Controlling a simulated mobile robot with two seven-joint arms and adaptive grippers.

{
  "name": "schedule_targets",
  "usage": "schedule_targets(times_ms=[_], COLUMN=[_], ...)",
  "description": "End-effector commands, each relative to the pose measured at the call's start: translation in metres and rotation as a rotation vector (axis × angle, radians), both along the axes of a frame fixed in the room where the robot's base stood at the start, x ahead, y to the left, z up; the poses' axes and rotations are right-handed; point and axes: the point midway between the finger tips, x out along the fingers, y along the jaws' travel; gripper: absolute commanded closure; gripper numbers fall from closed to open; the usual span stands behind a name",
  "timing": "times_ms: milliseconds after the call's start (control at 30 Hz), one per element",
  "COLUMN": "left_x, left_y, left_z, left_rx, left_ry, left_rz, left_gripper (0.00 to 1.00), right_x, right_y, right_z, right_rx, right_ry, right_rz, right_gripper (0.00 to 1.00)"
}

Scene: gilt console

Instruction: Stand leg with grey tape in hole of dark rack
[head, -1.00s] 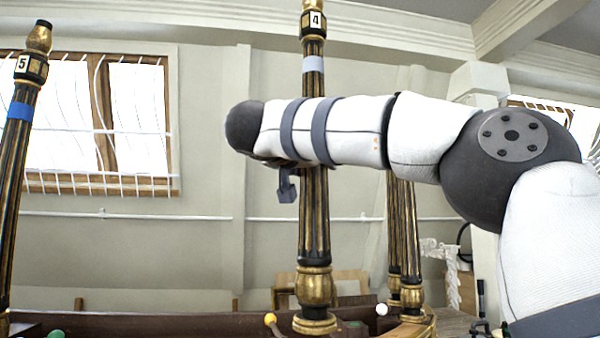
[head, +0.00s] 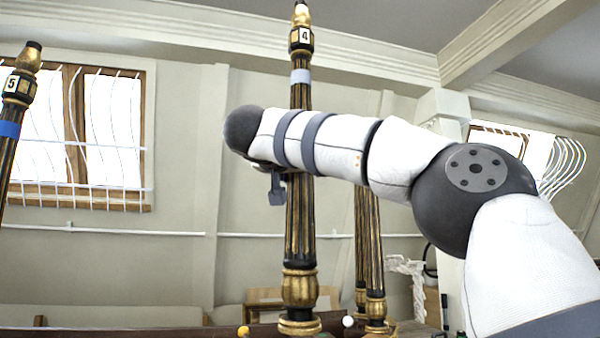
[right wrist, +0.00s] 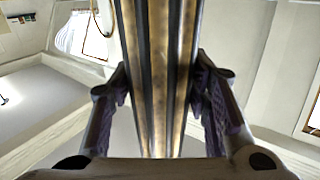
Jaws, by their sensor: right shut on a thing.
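The leg with grey tape (head: 300,76) is a tall black and gold fluted leg with a "4" label near its top. It stands about upright in the head view, and its gold foot is near the bottom edge. My right gripper (right wrist: 158,85) is shut on this leg, with one finger on each side in the right wrist view. In the head view my forearm hides most of this grip. A dark brown edge (head: 170,332), probably the dark rack, shows along the bottom. Its holes and the leg's lower end are out of sight. My left gripper is not in view.
A leg with blue tape (head: 9,129) and a "5" label stands at the far left. Other black and gold legs (head: 374,260) stand behind, right of the held leg. A yellow ball (head: 243,331) and a white ball (head: 348,322) are low, either side of the held leg.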

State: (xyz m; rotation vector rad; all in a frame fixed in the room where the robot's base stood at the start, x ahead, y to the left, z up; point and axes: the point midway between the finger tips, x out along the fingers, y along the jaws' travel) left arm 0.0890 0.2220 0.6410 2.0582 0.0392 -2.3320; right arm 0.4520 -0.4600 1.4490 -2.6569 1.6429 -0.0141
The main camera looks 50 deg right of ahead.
Motion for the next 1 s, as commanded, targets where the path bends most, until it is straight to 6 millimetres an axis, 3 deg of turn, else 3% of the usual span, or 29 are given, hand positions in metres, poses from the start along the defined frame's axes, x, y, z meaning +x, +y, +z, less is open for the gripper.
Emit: schedule_targets(times_ms=[700,1000], left_x=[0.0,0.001], left_y=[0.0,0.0], left_z=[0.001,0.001], left_rx=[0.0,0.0], left_ry=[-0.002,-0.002], left_rz=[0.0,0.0], left_gripper=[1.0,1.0], right_x=[-0.002,-0.002], right_y=[0.001,0.001], right_z=[0.045,0.052], right_rx=[-0.004,-0.004], right_ry=[-0.008,-0.006], right_rz=[0.0,0.001], right_gripper=[0.9,0.9])
